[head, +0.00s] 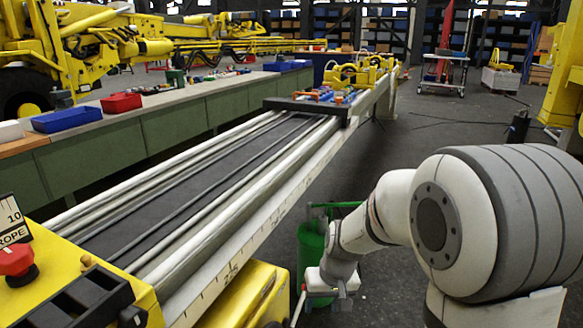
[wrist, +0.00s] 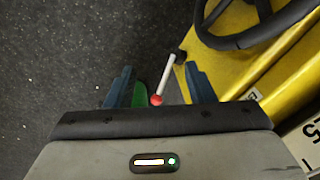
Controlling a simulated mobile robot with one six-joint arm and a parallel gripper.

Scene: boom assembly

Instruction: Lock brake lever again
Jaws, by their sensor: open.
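The brake lever (wrist: 168,75) is a white rod with a red ball end, in the wrist view. It comes out of a dark pivot on the yellow housing (wrist: 225,68) and slants down-left. My gripper (wrist: 158,72) is open, one blue-grey finger on each side of the lever in the picture, and no contact shows. The depth between fingers and lever is hard to tell. In the head view my gripper (head: 338,290) is low, right of the yellow housing (head: 245,298).
A black handwheel (wrist: 250,22) is on the housing, close to the right finger. A green cylinder (head: 312,250) stands behind my gripper. The long boom rail (head: 270,205) runs away on the left. A red emergency button (head: 17,262) is at the lower left. The floor at right is mostly open.

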